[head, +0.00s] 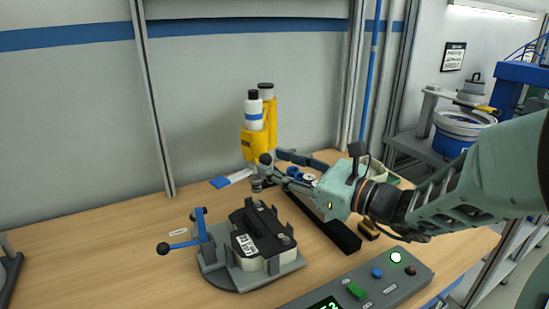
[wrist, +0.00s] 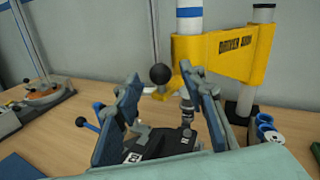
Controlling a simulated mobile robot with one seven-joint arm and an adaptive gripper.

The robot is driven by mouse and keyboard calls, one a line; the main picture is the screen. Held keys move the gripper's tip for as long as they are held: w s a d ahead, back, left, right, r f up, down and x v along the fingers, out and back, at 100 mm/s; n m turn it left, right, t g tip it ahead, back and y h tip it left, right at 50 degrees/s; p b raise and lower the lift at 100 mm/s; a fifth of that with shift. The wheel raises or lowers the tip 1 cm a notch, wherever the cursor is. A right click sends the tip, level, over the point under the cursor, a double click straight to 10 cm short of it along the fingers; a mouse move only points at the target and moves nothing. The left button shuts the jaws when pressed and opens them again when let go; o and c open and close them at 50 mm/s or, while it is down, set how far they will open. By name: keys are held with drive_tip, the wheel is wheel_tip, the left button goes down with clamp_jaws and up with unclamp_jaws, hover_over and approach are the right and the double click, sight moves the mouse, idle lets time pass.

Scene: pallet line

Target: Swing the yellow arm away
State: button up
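The yellow arm (head: 258,145), attached to a post at the back of the bench, extends across the upper right of the wrist view (wrist: 225,48) with dark lettering on it. A black ball knob (wrist: 160,74) shows in front of the yellow arm; it also shows in the head view (head: 265,159). My gripper (head: 272,169) is open near the knob. In the wrist view my gripper (wrist: 160,76) has its two fingers spread, with the knob in the gap between the tips and no visible contact. I cannot tell whether the knob is between the fingers or just beyond them.
A grey fixture (head: 222,275) with a black-topped part (head: 263,230) and a blue clamp lever (head: 185,243) stands below and in front of my gripper. A control panel (head: 375,285) with buttons lies at the front right. The left of the wooden bench (head: 95,260) is mostly clear.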

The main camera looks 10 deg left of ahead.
sight(271, 161)
drive_tip(key=shift+x, duration=1.75)
clamp_jaws()
